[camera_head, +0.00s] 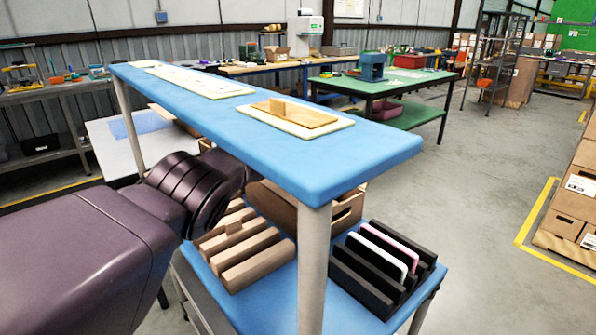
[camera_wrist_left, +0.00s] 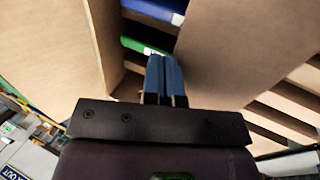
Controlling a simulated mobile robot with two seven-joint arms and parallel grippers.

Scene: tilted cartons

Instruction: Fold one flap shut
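A brown cardboard carton (camera_head: 347,211) stands on the lower blue shelf, partly hidden by the tabletop above, a leg and my left arm. In the left wrist view large cardboard panels spread left (camera_wrist_left: 50,35) and right (camera_wrist_left: 240,50) of a dark opening. A green item (camera_wrist_left: 143,47) and a blue item (camera_wrist_left: 152,10) show in the opening. My left gripper (camera_wrist_left: 164,62) has its blue fingers close together at the opening, with nothing visible between them. Whether they touch a panel I cannot tell. In the head view the gripper is hidden behind the tabletop. My right gripper is not in view.
The blue upper tabletop (camera_head: 240,118) overhangs the carton and my left arm. A table leg (camera_head: 313,265) stands in front. A wooden slotted rack (camera_head: 245,255) and a black rack (camera_head: 365,280) with thin panels sit on the lower shelf.

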